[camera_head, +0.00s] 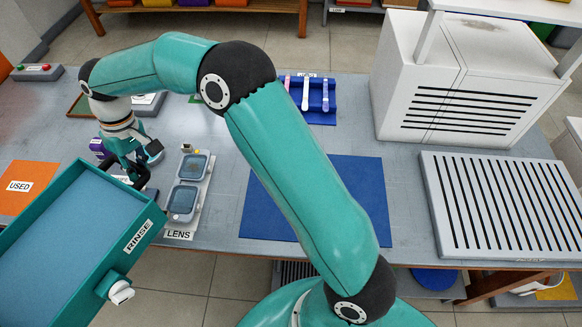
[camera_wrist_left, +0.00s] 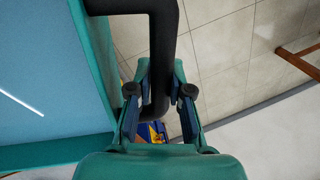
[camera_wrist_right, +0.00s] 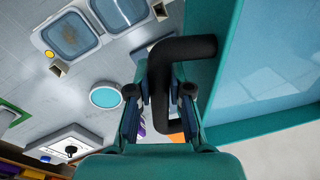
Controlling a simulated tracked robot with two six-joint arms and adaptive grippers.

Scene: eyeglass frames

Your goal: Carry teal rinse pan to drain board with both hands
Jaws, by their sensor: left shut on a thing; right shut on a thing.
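The teal rinse pan (camera_head: 112,266), labelled RINSE, is at the lower left of the head view, in front of the table and overlapping its left edge in the picture. Its inside looks blue, and a drain spout sticks out of its wall. My right gripper (camera_head: 130,168) is at its far end. In the right wrist view my right gripper (camera_wrist_right: 160,95) is shut on a black handle (camera_wrist_right: 188,48) of the pan. In the left wrist view my left gripper (camera_wrist_left: 160,95) is shut on the other black handle (camera_wrist_left: 163,40). The slatted grey drain board (camera_head: 429,190) lies at the right.
A lens tray (camera_head: 204,188) with two basins sits beside the pan. A blue mat (camera_head: 350,190) lies mid-table, with a blue tool rack (camera_head: 310,108) behind. A white vented cabinet (camera_head: 410,60) stands behind the drain board. An orange USED mat (camera_head: 35,172) lies left.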

